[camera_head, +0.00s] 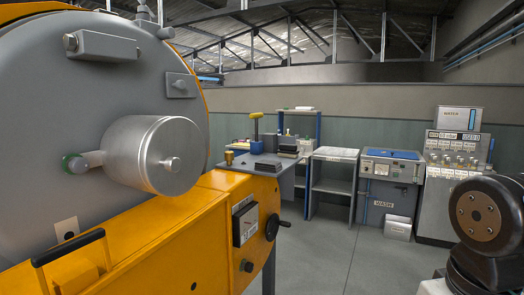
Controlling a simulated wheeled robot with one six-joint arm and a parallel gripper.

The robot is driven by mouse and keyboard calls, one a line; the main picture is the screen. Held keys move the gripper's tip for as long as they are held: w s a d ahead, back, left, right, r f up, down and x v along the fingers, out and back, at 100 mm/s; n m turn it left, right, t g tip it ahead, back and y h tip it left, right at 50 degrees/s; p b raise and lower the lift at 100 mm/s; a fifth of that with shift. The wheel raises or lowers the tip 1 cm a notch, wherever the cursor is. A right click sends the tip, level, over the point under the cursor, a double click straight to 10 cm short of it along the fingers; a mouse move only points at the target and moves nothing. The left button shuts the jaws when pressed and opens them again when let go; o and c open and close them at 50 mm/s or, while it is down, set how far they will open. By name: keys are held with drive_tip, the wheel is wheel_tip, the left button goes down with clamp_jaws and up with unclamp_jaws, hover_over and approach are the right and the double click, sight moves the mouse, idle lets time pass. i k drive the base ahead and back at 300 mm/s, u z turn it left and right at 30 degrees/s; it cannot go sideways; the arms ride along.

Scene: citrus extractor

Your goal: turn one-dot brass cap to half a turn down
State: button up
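I cannot make out a brass cap with one dot in this view. A small brass-coloured piece (229,158) stands on the left end of the grey workbench (286,184), too small to show any dots. The large grey and orange machine (150,225) fills the left side, with a round metal drum (140,155) sticking out of its face. My gripper is not in view. A dark rounded part at the right edge looks like a joint of my own arm.
A black handwheel (272,227) juts from the machine's right end. A yellow-topped post (255,126) rises at the workbench. A blue-topped wash unit (390,167) and a panel with several knobs (458,150) stand behind. A pale bin (398,228) is on the floor. The middle floor is clear.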

sight(228, 155)
drive_tip(key=z, duration=0.1)
drive_tip(key=i, duration=1.45)
drive_tip(key=u, duration=0.85)
